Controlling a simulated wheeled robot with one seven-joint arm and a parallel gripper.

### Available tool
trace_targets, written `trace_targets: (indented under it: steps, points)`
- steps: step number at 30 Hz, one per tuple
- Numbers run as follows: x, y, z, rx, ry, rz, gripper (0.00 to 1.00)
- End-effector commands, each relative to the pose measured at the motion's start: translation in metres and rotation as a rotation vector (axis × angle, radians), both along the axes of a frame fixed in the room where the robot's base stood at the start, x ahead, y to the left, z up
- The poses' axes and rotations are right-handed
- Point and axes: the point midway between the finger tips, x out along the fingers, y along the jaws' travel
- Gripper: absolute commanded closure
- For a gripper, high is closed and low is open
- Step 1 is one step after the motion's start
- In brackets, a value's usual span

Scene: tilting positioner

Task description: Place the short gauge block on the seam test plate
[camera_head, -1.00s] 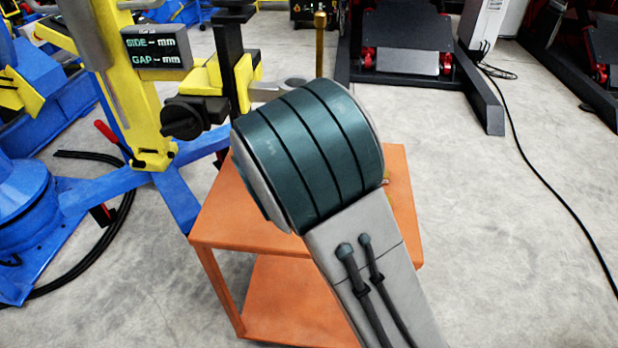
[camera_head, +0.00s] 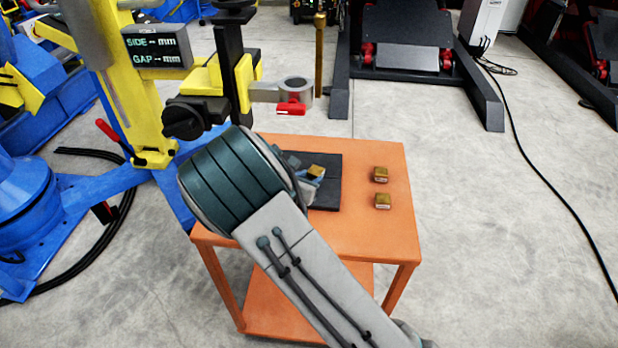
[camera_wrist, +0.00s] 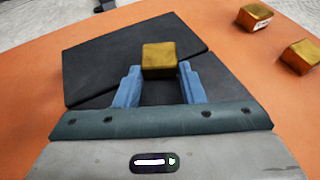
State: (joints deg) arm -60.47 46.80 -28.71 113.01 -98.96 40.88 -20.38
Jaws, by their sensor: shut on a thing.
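My gripper (camera_wrist: 158,82) has its blue fingers shut on a brass-coloured gauge block (camera_wrist: 159,57). In the head view the held block (camera_head: 316,171) shows just past my wrist. I cannot tell from its look whether it is the short one. The dark seam test plate (camera_wrist: 105,62) lies on the orange table, with a seam line running across it in the wrist view. The held block is over the plate near this seam; I cannot tell whether it touches. In the head view my arm hides the left part of the plate (camera_head: 328,190).
Two more brass blocks (camera_head: 381,174) (camera_head: 383,201) stand on the orange table (camera_head: 395,235), right of the plate. A yellow stand behind carries a display (camera_head: 157,47) reading "SIDE -- mm, GAP -- mm". A grey ring with a red part (camera_head: 293,93) extends over the table's back edge.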

Motion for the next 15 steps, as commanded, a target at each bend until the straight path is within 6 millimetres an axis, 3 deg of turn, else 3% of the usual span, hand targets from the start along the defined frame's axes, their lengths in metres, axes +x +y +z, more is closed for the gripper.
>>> trace_targets:
  steps: [9,10,12,15]
  points:
    - [0.0004,-0.0001,-0.0045,0.001,-0.003,-0.001,0.96]
    - [0.0001,0.0001,-0.0033,0.001,0.000,0.000,0.56]
    - [0.0000,0.0001,-0.0029,0.001,0.000,0.000,0.42]
    - [0.0000,0.0001,-0.0029,0.001,0.000,0.000,0.42]
